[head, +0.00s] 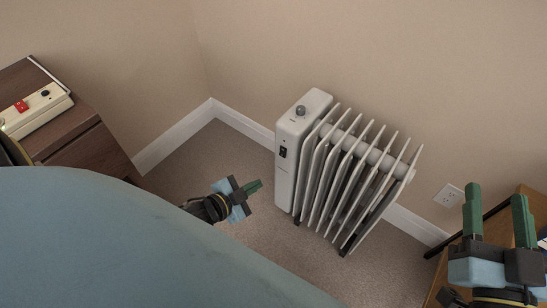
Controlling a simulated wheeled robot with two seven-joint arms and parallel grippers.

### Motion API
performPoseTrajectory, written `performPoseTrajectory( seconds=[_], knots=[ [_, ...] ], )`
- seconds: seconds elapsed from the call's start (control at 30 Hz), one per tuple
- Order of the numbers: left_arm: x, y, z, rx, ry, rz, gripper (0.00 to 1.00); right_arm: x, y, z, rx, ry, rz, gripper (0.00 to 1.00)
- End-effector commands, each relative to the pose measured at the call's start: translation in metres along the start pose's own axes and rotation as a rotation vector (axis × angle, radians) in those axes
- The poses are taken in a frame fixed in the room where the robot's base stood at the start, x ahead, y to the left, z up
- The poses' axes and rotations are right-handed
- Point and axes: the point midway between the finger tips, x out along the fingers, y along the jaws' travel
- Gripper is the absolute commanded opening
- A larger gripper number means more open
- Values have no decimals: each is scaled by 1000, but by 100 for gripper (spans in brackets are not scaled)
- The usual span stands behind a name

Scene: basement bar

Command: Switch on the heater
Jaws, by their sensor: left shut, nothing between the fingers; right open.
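A white oil-filled radiator heater (345,165) stands upright on the carpet near the wall corner. Its control end faces left, with a grey knob (301,111) on top and a small dark switch (283,152) on the front panel. The switch's position is too small to read. My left gripper (254,187) is shut and empty, a little left of the heater's lower control panel and apart from it. My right gripper (497,217) is open and empty at the lower right, with its green fingers pointing up, apart from the heater.
A wooden cabinet (85,145) at the left bears a white device with a red switch (22,106). A wall outlet (449,195) is right of the heater. A wooden table (530,205) stands at the right edge. Carpet (185,165) is clear left of the heater.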

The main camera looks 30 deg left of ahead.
Motion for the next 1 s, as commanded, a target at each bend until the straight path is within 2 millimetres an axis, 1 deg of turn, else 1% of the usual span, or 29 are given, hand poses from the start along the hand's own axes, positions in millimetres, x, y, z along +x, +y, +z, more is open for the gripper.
performPoseTrajectory(
  seconds=[0.03, 0.23, 0.5, 0.6, 0.7, 0.8, 0.9, 1.0],
  knots=[
    [2, 4, 2, -144, 17, 2, 0, -2, 1, 12, -2, -39, 3, 51],
    [4, 12, 7, -738, 85, 6, 0, -8, 7, 50, -7, -191, 15, 51],
    [4, 10, 18, -1522, 194, 5, 0, -25, 14, 100, -11, -396, 32, 51],
    [4, 7, 24, -1769, 238, 5, 0, -32, 16, 115, -12, -461, 38, 51],
    [3, 5, 29, -1961, 278, 5, 0, -37, 18, 126, -13, -512, 43, 51],
    [2, 2, 33, -2095, 309, 5, 0, -41, 19, 134, -13, -546, 46, 51],
    [2, 1, 36, -2169, 327, 6, 0, -44, 20, 138, -13, -566, 47, 51],
    [2, 0, 36, -2196, 334, 6, 0, -44, 20, 139, -13, -573, 48, 51]
  ],
)
